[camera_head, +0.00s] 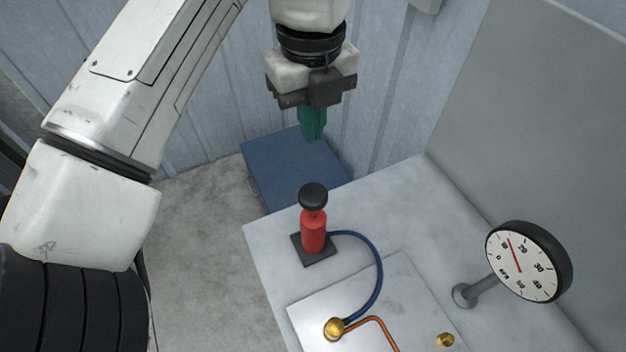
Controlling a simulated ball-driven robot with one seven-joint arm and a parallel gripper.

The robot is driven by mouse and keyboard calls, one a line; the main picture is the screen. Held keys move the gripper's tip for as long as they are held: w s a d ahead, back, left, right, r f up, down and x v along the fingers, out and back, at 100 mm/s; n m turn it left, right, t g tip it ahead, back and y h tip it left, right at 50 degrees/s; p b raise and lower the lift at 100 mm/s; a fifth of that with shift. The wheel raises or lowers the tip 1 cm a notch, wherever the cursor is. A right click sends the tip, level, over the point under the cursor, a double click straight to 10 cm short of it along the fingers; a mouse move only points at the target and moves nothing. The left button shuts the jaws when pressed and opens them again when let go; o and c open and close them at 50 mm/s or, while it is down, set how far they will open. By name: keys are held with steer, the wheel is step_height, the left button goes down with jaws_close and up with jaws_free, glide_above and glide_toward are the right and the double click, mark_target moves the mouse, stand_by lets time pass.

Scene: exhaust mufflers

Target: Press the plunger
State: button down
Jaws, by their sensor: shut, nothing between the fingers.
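The plunger is a red cylinder (313,232) on a dark square base, standing upright near the left edge of the grey bench. Its round black knob (313,196) sits on top, with a short stem showing between knob and body. My gripper (313,137) points down with its green fingers shut and empty. In the picture it is just above the knob, with a visible gap; the exact height and depth offset are hard to tell from this one view.
A blue hose (379,270) runs from the plunger to a brass fitting (334,328) on a pale plate. A round dial gauge (528,262) stands on a post at right, its needle near 10. A blue box (290,168) stands behind the bench (420,215). A grey panel rises at right.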

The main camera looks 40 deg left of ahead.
mark_target(313, 193)
step_height(313, 193, down, 14)
steer(key=b, duration=0.7)
stand_by(0.4)
steer(key=shift+d+f+b, duration=0.1)
steer(key=shift+f+b, duration=0.6)
steer(key=shift+f, duration=2.2)
